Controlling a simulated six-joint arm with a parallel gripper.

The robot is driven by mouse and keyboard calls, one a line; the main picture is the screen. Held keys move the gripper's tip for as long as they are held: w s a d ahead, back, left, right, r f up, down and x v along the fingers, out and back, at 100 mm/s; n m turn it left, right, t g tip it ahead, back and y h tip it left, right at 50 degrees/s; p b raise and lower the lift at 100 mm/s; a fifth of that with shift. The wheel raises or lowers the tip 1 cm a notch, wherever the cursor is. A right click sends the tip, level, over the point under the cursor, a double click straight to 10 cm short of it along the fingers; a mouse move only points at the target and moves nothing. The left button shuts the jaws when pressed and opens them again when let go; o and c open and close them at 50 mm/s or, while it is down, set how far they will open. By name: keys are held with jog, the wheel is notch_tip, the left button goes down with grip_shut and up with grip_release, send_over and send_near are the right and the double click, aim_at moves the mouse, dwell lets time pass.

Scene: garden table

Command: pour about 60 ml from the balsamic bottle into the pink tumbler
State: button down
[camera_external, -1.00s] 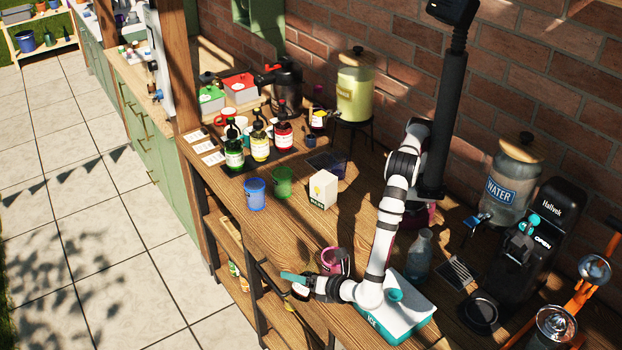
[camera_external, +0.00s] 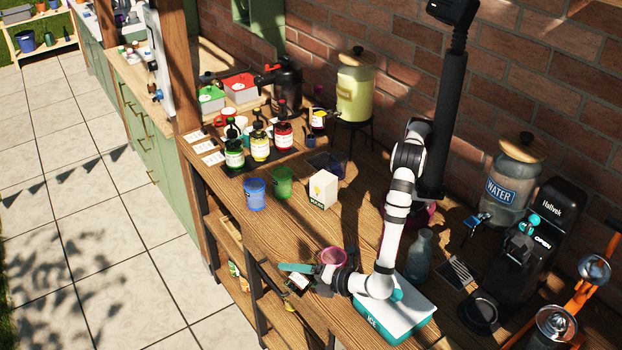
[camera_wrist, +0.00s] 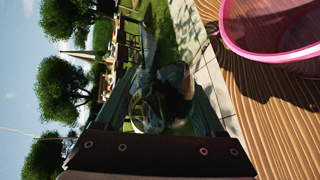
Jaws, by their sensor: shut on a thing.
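The pink tumbler (camera_external: 333,257) stands on the wooden table, just right of and behind my gripper; its rim and side also show close up in the wrist view (camera_wrist: 232,42). My gripper (camera_external: 298,273) is shut on the balsamic bottle (camera_external: 298,283), a dark bottle with a pale label, near the table's front edge. In the wrist view the bottle (camera_wrist: 163,98) sits between the teal fingers and looks glassy and dark. The bottle is beside the tumbler, apart from it in the wrist view. Its exact tilt and mouth are hard to make out. No stream shows.
A teal and white ice box (camera_external: 400,318) lies under my arm, with a clear glass bottle (camera_external: 420,255) behind it. A milk carton (camera_external: 323,189), a blue cup (camera_external: 255,194) and a green cup (camera_external: 282,182) stand farther left. Table between carton and tumbler is mostly clear.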

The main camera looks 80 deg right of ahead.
jog(key=shift+r, duration=0.25)
jog(key=shift+s+d+r+m+t+y, duration=0.35)
jog(key=shift+d+r+m+t, duration=0.1)
jog(key=shift+r+m, duration=0.25)
jog(key=shift+d+r+m+t+y+p, duration=0.1)
jog(key=shift+r+m+t+y+p, duration=0.2)
jog(key=shift+r+m+t, duration=0.55)
dwell(2.5)
jog(key=f+n, duration=0.1)
jog(key=f+g, duration=0.1)
jog(key=a+f+n+g+h, duration=0.1)
jog(key=shift+w+a+f+n, duration=0.1)
jog(key=shift+w+n, duration=0.25)
jog(key=shift+s+d+f+n+g+h, duration=0.15)
jog(key=shift+f+n+g+h, duration=0.3)
jog(key=shift+f+n+g, duration=0.45)
dwell(0.8)
jog(key=n+g+h, duration=0.1)
jog(key=n+h, duration=0.1)
jog(key=n, duration=0.1)
jog(key=f+n+g+h, duration=0.1)
jog(key=n+g+h, duration=0.1)
jog(key=n+h, duration=0.1)
jog(key=shift+f+n+b, duration=0.15)
jog(key=shift+n+b, duration=0.25)
jog(key=shift+n, duration=0.3)
